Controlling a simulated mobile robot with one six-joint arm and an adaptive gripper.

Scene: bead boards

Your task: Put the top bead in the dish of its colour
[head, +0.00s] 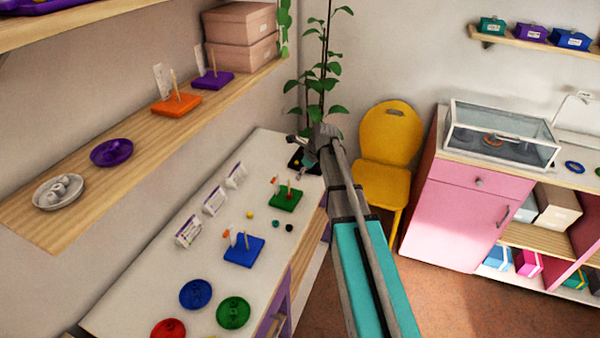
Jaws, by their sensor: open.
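A green bead board (285,204) with upright pegs stands on the white table, with a small red bead (290,196) low on a peg. A blue bead board (243,255) with pegs stands nearer. Small orange-and-white pieces show beside both boards' left pegs; I cannot tell what they are. A blue dish (195,293), a green dish (233,312) and a red dish (168,329) lie at the near end, the red one cut by the picture's edge. My gripper (298,152) is open above the table's far end, beyond the green board, with no bead visible in it.
Loose yellow, green and dark beads (250,215) lie between the boards. White cards (214,202) stand along the table's back. The wall shelf (130,160) holds a purple dish, a grey dish, orange and purple boards and boxes. A plant and yellow chair (384,160) stand beyond my arm.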

